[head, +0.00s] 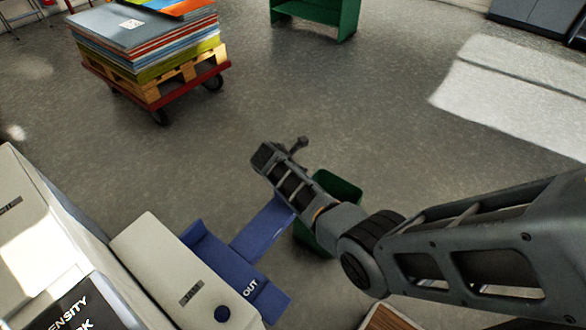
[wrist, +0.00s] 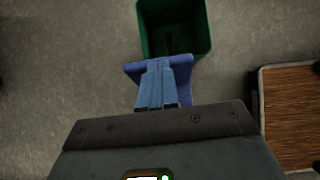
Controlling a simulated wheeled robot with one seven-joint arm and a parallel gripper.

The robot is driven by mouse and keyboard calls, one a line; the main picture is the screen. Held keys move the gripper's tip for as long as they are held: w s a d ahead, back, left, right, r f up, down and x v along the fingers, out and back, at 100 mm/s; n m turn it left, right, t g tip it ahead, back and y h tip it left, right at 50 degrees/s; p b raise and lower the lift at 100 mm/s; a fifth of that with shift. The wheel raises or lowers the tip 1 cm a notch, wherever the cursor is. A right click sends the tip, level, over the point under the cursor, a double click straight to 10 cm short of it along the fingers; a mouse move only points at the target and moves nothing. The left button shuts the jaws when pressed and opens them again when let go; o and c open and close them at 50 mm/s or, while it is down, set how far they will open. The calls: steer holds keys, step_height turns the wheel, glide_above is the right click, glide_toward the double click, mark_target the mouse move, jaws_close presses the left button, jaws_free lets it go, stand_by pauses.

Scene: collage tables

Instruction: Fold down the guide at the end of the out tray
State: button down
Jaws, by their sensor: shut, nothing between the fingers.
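The blue out tray (head: 222,258), lettered "OUT", juts from the pale machine at the lower left of the head view. A flat blue piece, seemingly the guide (head: 262,230), reaches from the tray towards the upper right. Its far end goes out of sight behind my arm. In the wrist view, my gripper (wrist: 158,64) is shut and empty, its light blue fingers side by side. The fingers overlap a blue-violet plate, likely the guide (wrist: 184,72), which shows on both sides of them. I cannot tell whether they touch it. My arm hides the fingertips in the head view.
A green bin (head: 338,188) stands on the floor behind my arm; it also shows in the wrist view (wrist: 200,30). A wood-topped surface (wrist: 292,115) lies at the right there. A loaded pallet cart (head: 150,65) stands farther back. The middle floor is clear.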

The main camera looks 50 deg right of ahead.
steer(key=shift+d+y+p, duration=0.45)
steer(key=shift+d+y, duration=0.55)
steer(key=d+f+y+b, duration=0.3)
steer(key=d+y+b, duration=0.2)
steer(key=y+b, duration=0.2)
steer(key=shift+f, duration=0.15)
steer(key=shift+w+a+f, duration=0.1)
steer(key=shift+a+f, duration=0.25)
steer(key=shift+a, duration=0.35)
steer(key=shift+r, duration=0.1)
